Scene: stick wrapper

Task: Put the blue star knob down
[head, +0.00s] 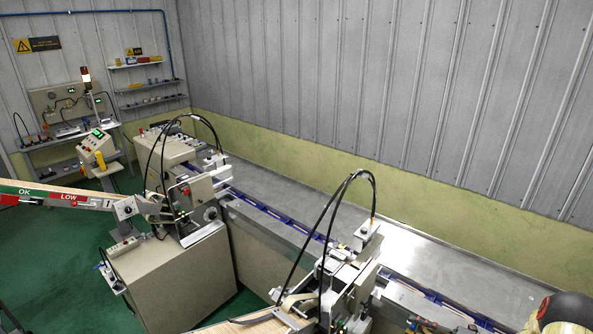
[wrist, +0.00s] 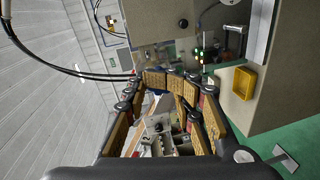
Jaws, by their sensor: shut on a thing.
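My gripper (wrist: 170,82) fills the middle of the wrist view, its tan-padded fingers bent inward with the tips close together. A small patch of blue, the blue star knob (wrist: 158,93), shows just below the fingertips, between the fingers. Most of it is hidden by the pads, so its shape and tilt cannot be told. The fingers are shut on it. I cannot make out the knob in the head view; a dark rounded part with tan at the lower right corner there looks like part of my arm.
A yellow bin (wrist: 244,82) is fixed on a beige cabinet at the right of the wrist view. In the head view, wrapper machines (head: 345,285) with black hoses stand along a blue-edged conveyor. A bare metal surface (head: 330,210) runs along the wall. Green floor shows at left.

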